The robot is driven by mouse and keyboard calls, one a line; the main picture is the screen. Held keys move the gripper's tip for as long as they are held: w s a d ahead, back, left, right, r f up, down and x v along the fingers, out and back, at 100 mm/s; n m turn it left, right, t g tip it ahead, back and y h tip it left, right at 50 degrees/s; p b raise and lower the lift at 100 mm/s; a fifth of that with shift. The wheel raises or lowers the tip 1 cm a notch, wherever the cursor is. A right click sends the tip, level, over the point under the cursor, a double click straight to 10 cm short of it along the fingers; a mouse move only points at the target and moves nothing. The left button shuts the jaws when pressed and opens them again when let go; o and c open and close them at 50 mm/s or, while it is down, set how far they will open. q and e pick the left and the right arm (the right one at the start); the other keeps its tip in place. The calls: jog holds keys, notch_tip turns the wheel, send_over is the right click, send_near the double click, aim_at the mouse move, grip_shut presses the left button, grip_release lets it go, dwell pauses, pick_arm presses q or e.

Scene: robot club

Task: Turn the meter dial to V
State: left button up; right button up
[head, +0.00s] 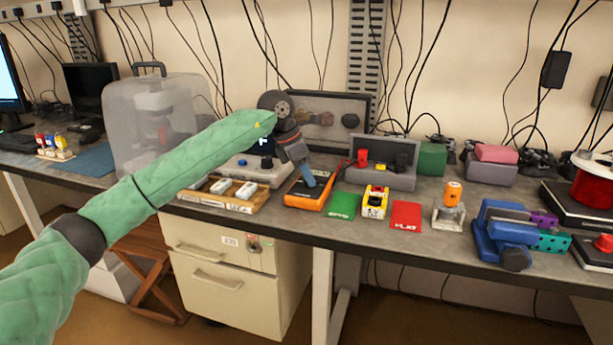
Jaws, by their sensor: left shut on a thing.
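The orange-and-dark meter (303,202) lies flat on the bench, near its front edge. My left arm reaches in from the left, and its gripper (310,182) points down onto the meter's face. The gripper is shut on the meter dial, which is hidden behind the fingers. I cannot read the dial's setting or its V mark from here. My right gripper is not in view.
Right of the meter lie a green card (344,205), a yellow box with a red button (375,202) and a red card (406,215). A wooden tray (214,199) stands to the left. A grey box (398,180) with red and black parts stands behind.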

pick_arm(q)
jog(key=shift+r, duration=0.1)
jog(key=o, duration=1)
jog(key=v, duration=0.7)
jog(key=shift+a+r, duration=0.2)
jog(key=shift+r, duration=0.15)
